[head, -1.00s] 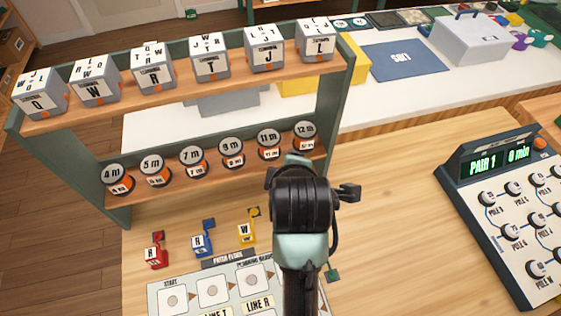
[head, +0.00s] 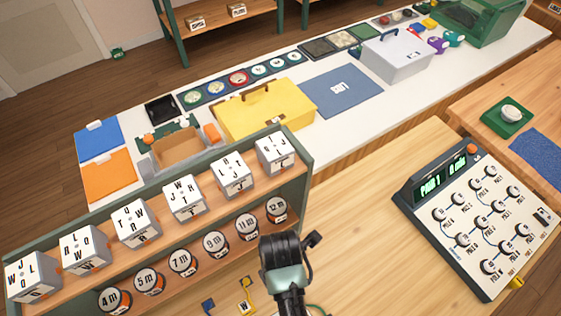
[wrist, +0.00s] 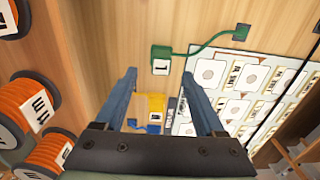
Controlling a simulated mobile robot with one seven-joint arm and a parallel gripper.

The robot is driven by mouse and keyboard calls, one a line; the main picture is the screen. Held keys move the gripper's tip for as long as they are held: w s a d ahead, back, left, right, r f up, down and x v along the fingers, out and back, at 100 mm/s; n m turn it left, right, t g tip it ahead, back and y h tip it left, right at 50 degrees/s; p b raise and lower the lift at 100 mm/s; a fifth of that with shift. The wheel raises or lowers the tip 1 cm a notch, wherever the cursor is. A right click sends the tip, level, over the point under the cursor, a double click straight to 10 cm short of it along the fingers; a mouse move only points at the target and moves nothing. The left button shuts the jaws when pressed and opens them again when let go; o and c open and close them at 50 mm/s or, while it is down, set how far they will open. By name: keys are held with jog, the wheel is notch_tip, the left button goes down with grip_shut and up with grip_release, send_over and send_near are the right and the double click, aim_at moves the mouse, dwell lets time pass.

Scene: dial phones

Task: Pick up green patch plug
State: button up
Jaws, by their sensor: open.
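The green patch plug (wrist: 161,60) shows in the wrist view as a small green block with a white lettered face. A green cable runs from it up and right to a small dark green end piece (wrist: 242,30). My gripper (wrist: 160,78) is open and empty. In the wrist view the plug appears between and just beyond its two blue-grey fingertips, not touching either. In the head view my wrist hides the plug and the fingertips. A yellow plug (wrist: 151,106) and a blue plug (wrist: 148,129) appear below the green one, between the fingers.
A patch board with white cards (wrist: 210,74) lies right of the plug. Orange spools (wrist: 36,104) on the shelf stand close at left in the wrist view. The shelf (head: 306,165) with cubes and round labels is left of my arm. A dial console (head: 490,225) stands at right.

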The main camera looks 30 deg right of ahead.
jog(key=shift+s+f+p, duration=0.1)
jog(key=shift+f+p, duration=0.25)
jog(key=shift+f, duration=2.85)
jog(key=shift+c, duration=0.3)
grip_shut()
